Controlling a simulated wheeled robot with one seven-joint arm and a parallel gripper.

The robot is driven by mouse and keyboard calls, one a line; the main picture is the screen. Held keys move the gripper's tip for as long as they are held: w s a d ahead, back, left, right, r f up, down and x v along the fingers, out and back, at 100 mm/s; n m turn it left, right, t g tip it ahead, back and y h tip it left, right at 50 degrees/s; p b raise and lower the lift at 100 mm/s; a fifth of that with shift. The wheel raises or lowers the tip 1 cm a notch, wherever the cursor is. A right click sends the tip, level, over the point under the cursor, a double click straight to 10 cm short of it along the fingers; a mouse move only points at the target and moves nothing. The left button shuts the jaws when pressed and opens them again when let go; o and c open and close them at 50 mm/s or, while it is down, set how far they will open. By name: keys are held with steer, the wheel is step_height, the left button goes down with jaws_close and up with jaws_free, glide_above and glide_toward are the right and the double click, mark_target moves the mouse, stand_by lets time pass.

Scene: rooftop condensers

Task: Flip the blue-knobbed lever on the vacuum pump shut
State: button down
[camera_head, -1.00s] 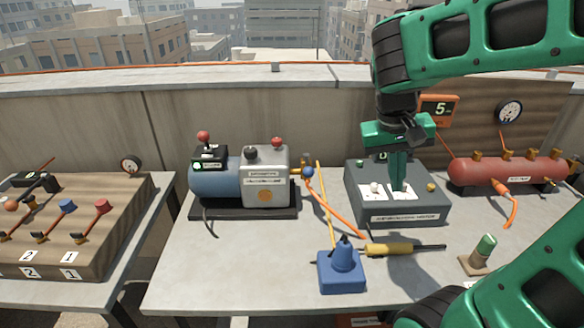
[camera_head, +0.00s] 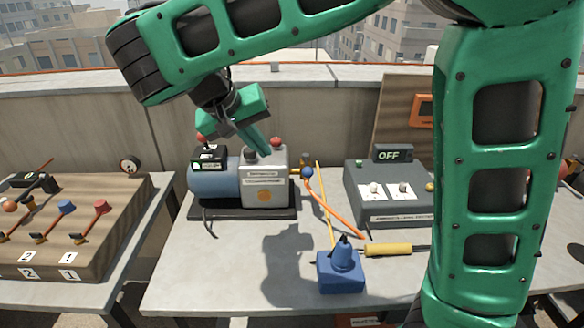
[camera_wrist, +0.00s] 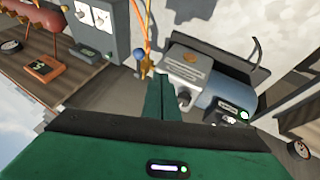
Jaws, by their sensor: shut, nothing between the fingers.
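The vacuum pump (camera_head: 220,180) has a blue cylinder and a grey block, and stands on a dark base on the table. The blue-knobbed lever (camera_head: 307,172) sits on a brass valve at the pump's right side, where an orange hose runs off. In the wrist view the blue knob (camera_wrist: 138,54) shows just left of my fingertips, by the brass fitting. My gripper (camera_head: 265,150) is shut and empty, pointing down over the pump's grey block, left of and above the lever. The gripper (camera_wrist: 160,80) also fills the lower wrist view. The lever's exact angle is hard to tell.
A grey switch box (camera_head: 388,212) with a display reading OFF (camera_head: 389,155) stands right of the pump. A blue stand (camera_head: 341,278) and a yellow-handled tool (camera_head: 390,249) lie in front. A separate wooden panel (camera_head: 70,235) with levers is at left. My arm hides the table's right side.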

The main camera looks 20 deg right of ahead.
mark_target(307, 167)
steer(key=w+d+f, duration=0.2)
steer(key=d+f, duration=0.6)
steer(key=f, duration=0.1)
steer(key=shift+w+d, duration=0.25)
steer(key=shift+d, duration=0.1)
